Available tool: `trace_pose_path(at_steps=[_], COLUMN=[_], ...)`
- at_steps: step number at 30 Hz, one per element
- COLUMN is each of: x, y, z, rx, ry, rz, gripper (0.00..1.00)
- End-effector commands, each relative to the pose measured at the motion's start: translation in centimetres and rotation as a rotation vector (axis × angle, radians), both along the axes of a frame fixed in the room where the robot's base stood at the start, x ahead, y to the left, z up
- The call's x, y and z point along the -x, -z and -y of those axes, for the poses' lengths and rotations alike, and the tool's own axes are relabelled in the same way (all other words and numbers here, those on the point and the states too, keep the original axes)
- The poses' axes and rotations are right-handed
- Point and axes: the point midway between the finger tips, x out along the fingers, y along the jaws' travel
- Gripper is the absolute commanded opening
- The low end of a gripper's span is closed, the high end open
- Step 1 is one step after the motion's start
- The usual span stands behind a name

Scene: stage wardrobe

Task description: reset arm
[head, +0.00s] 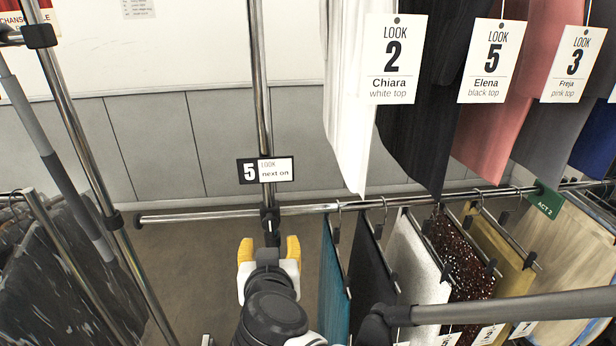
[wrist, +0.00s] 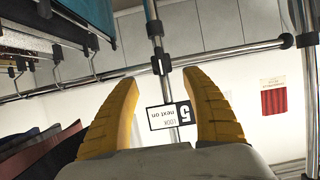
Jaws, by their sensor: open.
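My gripper (head: 269,252) is at the lower middle of the head view, its two yellow fingers spread apart with nothing between them that I can see held. It also shows in the wrist view (wrist: 160,84), open, with the picture upside down. Its fingers point toward the upright chrome pole (head: 259,90). A black-and-white sign reading "5 LOOK next on" (head: 265,170) hangs on that pole, above the gripper in the head view. In the wrist view the sign (wrist: 169,115) appears between the fingers; I cannot tell the exact gap.
A chrome cross rail (head: 190,216) runs behind the gripper, with several hanging cloths, such as a teal one (head: 333,285), close on the right. Above hang garments with look cards (head: 393,58). Dark patterned clothes (head: 60,280) hang at left. Floor shows between.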

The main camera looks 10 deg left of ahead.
Motion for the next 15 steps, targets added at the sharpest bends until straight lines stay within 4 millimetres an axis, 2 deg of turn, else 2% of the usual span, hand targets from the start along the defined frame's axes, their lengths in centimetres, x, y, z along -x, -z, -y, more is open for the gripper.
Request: trace_pose_path(at_steps=[11,13,15], x=[0.4,0.2,-0.2], y=[-0.2,-0.2,-0.1], z=[0.1,0.6,2.4], rx=[0.0,0.004,0.02], ry=[0.0,0.007,0.031], rz=[0.0,-0.005,-0.026], gripper=[0.57,0.57,0.57])
